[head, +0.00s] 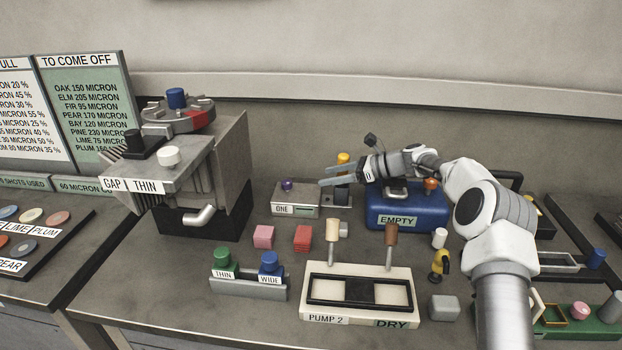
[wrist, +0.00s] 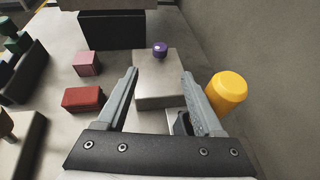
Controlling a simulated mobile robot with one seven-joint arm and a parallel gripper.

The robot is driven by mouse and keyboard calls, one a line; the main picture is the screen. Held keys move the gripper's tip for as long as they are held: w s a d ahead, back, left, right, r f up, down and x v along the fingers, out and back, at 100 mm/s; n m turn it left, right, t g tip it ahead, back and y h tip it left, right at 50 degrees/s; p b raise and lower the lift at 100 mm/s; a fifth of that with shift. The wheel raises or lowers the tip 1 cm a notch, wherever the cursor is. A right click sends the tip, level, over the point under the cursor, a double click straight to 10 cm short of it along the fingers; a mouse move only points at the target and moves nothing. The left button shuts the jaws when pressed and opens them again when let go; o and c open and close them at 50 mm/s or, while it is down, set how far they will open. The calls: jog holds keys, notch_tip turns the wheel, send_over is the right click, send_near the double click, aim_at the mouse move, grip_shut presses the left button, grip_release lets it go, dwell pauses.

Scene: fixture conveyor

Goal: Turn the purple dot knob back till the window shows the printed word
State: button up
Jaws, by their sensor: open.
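A small purple knob (head: 287,185) stands on top of a grey box (head: 309,201). The box front reads "ONE" in the head view; whether that is a window or a label I cannot tell. In the wrist view the knob (wrist: 160,49) shows a pale dot on its top, and the box (wrist: 158,82) has its front hidden. My gripper (head: 321,177) is open and empty, to the right of the knob. In the wrist view the fingertips (wrist: 160,72) point toward the knob, which lies beyond them, between their lines and apart from both.
A yellow cylinder (wrist: 227,91) stands close beside my right finger in the wrist view. A blue box marked "EMPTY" (head: 405,212) stands right of the grey box. Pink (head: 263,237) and red (head: 302,238) blocks lie in front. A large grey machine (head: 232,160) stands left.

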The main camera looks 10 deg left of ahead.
jog(key=v, duration=0.5)
jog(key=shift+s+d, duration=0.1)
jog(key=shift+d, duration=0.05)
jog(key=shift+r, duration=0.1)
